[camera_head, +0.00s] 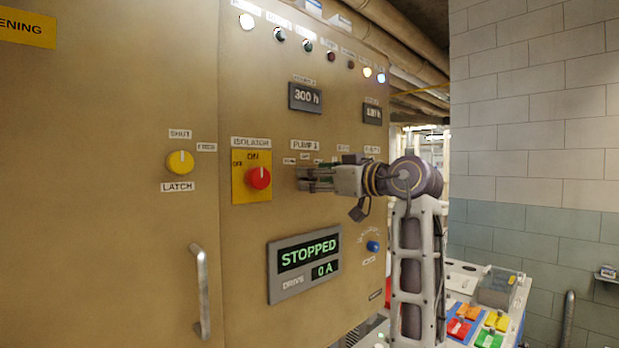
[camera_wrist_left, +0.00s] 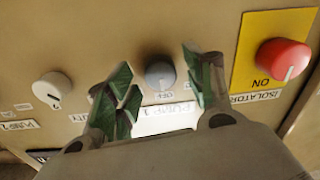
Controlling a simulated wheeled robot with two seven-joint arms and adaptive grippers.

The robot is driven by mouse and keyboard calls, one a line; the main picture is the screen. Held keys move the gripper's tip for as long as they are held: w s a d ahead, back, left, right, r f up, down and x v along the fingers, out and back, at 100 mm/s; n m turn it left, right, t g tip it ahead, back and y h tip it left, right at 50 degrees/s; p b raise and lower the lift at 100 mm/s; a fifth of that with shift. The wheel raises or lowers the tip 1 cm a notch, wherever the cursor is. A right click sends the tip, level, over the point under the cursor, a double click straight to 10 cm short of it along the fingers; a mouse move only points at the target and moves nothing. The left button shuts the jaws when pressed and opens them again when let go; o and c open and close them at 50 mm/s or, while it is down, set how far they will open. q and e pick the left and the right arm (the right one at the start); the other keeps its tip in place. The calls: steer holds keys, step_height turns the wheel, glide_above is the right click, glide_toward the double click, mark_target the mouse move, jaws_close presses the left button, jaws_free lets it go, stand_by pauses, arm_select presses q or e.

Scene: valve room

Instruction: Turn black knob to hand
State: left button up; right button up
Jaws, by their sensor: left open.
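The black knob (camera_wrist_left: 160,75) looks dark grey in the left wrist view, which shows the panel upside down. It sits between the spread green-padded fingertips of my left gripper (camera_wrist_left: 158,64), with visible gaps on both sides. A light mark on the knob seems to point to the "OFF" label (camera_wrist_left: 168,95). The pump 1 label (camera_wrist_left: 168,118) is partly covered by the gripper. In the head view my left gripper (camera_head: 303,180) is at the panel under the "PUMP 1" label (camera_head: 304,145) and hides the knob.
The red isolator knob (camera_head: 259,178) on its yellow plate is just left of the gripper. A pale knob (camera_wrist_left: 52,90) is on the other side. The yellow latch knob (camera_head: 180,163), door handle (camera_head: 201,290) and "STOPPED" display (camera_head: 305,262) are farther off. A block wall (camera_head: 535,120) is right.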

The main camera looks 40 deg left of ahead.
arm_select(q)
steer(key=shift+a, duration=0.15)
arm_select(e)
steer(key=shift+d, duration=0.1)
arm_select(q)
steer(key=shift+c, duration=0.3)
arm_select(e)
steer(key=shift+d, duration=0.25)
